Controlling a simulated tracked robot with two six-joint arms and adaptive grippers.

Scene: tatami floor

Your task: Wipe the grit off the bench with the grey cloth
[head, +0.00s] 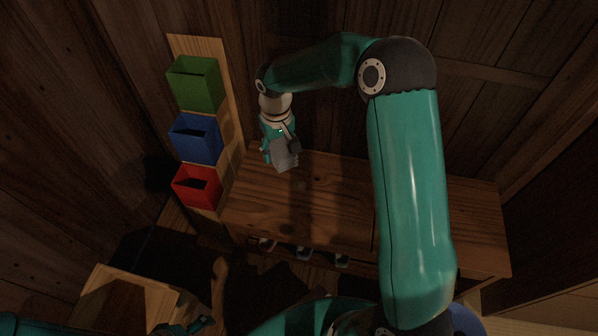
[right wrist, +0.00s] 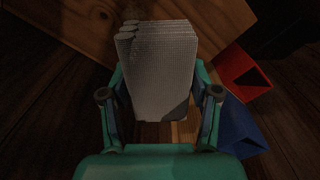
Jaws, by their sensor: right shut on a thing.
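The grey cloth (head: 285,161) hangs folded from my right gripper (head: 280,146), over the back left part of the wooden bench (head: 330,205). In the right wrist view the cloth (right wrist: 158,62) is a layered, woven pad between the two fingers of my right gripper (right wrist: 159,94), with the bench (right wrist: 75,22) behind it. I cannot tell whether the cloth touches the bench. I cannot make out grit on the dim bench top. My left gripper (head: 190,326) shows only partly at the bottom edge, dark and small.
Green (head: 196,84), blue (head: 196,140) and red (head: 197,187) open bins stand in a row left of the bench. A wooden stool-like piece (head: 125,295) is at the lower left. Plank walls close in behind. My right arm hides part of the bench's right side.

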